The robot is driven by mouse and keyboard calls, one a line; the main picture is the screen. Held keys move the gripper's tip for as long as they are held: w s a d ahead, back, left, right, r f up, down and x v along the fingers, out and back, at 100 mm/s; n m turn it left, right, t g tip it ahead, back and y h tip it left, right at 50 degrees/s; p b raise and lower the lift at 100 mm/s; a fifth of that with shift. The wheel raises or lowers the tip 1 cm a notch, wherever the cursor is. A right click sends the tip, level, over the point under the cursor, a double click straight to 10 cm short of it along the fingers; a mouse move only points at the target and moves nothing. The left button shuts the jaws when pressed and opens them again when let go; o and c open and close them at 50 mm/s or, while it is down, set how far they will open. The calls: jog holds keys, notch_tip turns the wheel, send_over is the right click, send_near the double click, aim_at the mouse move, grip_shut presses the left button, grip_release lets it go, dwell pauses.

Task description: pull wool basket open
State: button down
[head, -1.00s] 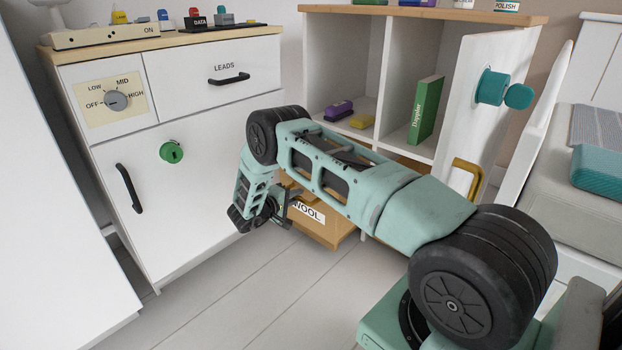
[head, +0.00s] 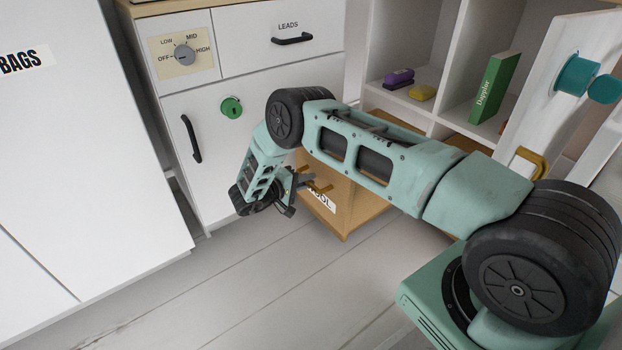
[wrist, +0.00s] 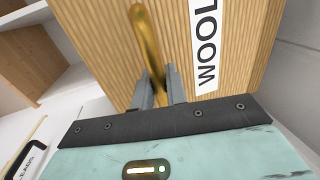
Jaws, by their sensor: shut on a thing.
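The wool basket (head: 350,207) is a tan wooden drawer with a white WOOL label, at the bottom of the white shelf unit. It stands out from the unit's front, partly behind my arm in the head view. Its front fills much of the wrist view (wrist: 115,45), with the WOOL label to the right. My gripper (wrist: 160,92) is shut on the basket's brass handle (wrist: 146,35). In the head view my gripper (head: 304,182) is at the basket's front, at the handle.
A white cabinet (head: 270,140) with a green knob and black handles stands left of the basket. An open white door (head: 565,90) with a teal knob is at the right. The grey floor (head: 290,290) in front is clear. A white BAGS unit (head: 80,150) stands at far left.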

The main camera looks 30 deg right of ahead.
jog(key=c, duration=1.5)
grip_release()
jog(key=shift+o, duration=0.2)
jog(key=shift+a, duration=0.1)
jog(key=p+v, duration=0.4)
jog(key=v, duration=1.3)
jog(key=shift+w+a, duration=0.1)
